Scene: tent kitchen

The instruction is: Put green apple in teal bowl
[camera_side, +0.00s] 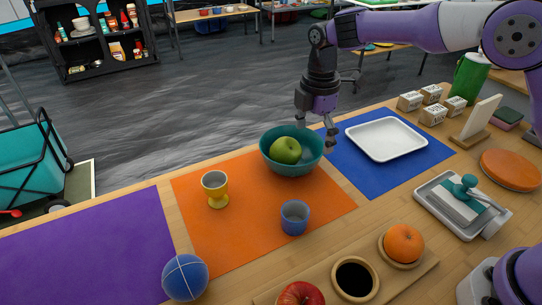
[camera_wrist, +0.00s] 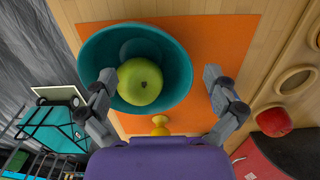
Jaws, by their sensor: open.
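The green apple (camera_side: 285,150) rests inside the teal bowl (camera_side: 306,165), which stands at the back of the orange mat. In the wrist view the apple (camera_wrist: 140,81) lies within the bowl (camera_wrist: 180,70), toward its lower side. My gripper (camera_side: 315,130) is just above the bowl's back right rim, pointing down. Its fingers (camera_wrist: 158,78) are spread wide, with nothing held between them. In the wrist view the left finger overlaps the bowl's rim and the right finger is outside it. I cannot tell whether either finger touches the bowl.
A yellow goblet (camera_side: 215,187) and a blue cup (camera_side: 295,217) stand on the orange mat (camera_side: 250,240). A white tray (camera_side: 386,139) lies on the blue mat to the right. A blue ball (camera_side: 185,277), an orange (camera_side: 404,243) and a red apple (camera_side: 301,294) are nearer the front.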

